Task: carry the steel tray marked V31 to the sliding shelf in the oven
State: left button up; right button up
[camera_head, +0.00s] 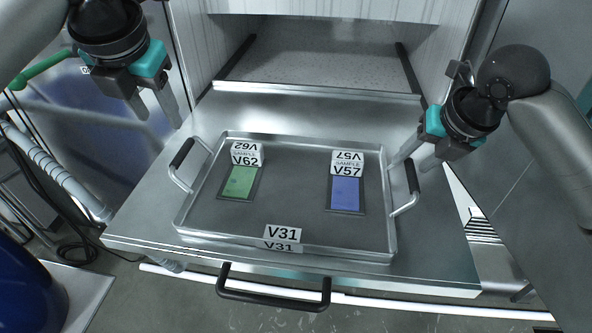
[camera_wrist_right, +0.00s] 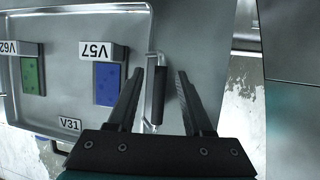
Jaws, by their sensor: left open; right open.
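The steel tray marked V31 (camera_head: 290,224) lies flat on the pulled-out sliding shelf (camera_head: 140,225) of the oven. It holds a green sample marked V62 (camera_head: 239,183) and a blue sample marked V57 (camera_head: 345,193). My left gripper (camera_head: 160,112) is open and empty, above and behind the tray's left handle (camera_head: 181,152), apart from it. My right gripper (camera_head: 412,160) is open at the tray's right handle (camera_head: 412,178). In the right wrist view the black handle grip (camera_wrist_right: 158,95) shows between the open fingers of the right gripper (camera_wrist_right: 155,85); contact cannot be told.
The oven opening (camera_head: 325,60) is behind the shelf, with dark rails at both sides. A black pull handle (camera_head: 273,295) is on the shelf's front. A blue drum (camera_head: 25,290) stands at the lower left. The shelf's surface around the tray is clear.

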jog(key=v, duration=1.1)
jog(key=shift+r, duration=0.2)
jog(key=shift+s, duration=0.1)
